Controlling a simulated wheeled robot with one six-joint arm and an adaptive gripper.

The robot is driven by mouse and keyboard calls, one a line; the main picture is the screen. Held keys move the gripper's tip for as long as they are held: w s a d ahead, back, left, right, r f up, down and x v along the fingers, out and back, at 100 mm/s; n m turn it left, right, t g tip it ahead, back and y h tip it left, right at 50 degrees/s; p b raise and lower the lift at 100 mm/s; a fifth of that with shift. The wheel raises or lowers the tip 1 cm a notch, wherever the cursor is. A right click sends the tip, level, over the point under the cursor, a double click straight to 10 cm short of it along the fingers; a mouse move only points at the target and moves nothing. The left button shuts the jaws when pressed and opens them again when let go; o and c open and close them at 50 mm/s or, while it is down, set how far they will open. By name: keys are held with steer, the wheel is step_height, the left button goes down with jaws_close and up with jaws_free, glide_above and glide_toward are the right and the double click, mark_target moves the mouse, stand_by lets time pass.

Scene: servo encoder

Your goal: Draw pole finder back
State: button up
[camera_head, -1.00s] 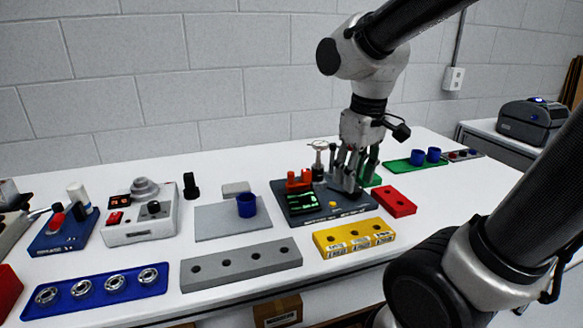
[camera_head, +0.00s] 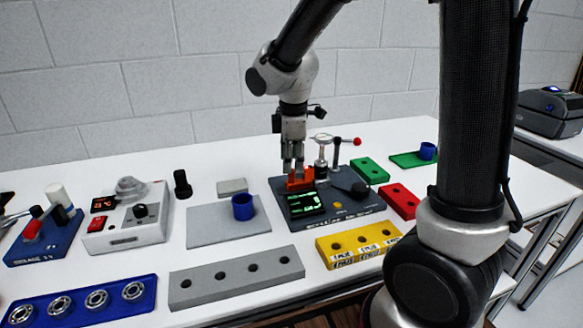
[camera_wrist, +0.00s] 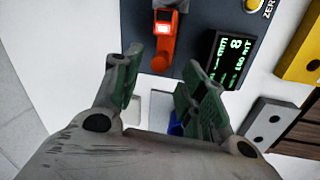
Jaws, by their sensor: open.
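The dark bench instrument (camera_head: 275,188) has a lit green display (camera_head: 305,204), a yellow button (camera_head: 338,205) and a lever with a red knob (camera_head: 357,141). An orange slider-like piece, perhaps the pole finder (camera_head: 299,181), sits at its left rear edge. The orange piece (camera_wrist: 161,55) also shows in the wrist view, just beyond the fingertips and roughly between their lines. My gripper (camera_head: 293,163) is above and at the orange piece, pointing down. In the wrist view my gripper (camera_wrist: 160,72) has its two fingers apart with nothing held; contact cannot be told.
A grey plate with a blue cup (camera_head: 242,207) lies left of the instrument. A yellow block (camera_head: 357,242) is in front, a red block (camera_head: 398,201) and a green block (camera_head: 369,170) to the right. A grey holed block (camera_head: 237,277) lies at the front edge.

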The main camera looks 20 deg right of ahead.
steer(key=shift+w+d+f, duration=0.1)
steer(key=shift+w+f, duration=0.05)
steer(key=shift+f, duration=0.75)
steer(key=shift+w+f, duration=0.15)
steer(key=shift+f, duration=0.7)
jaws_close()
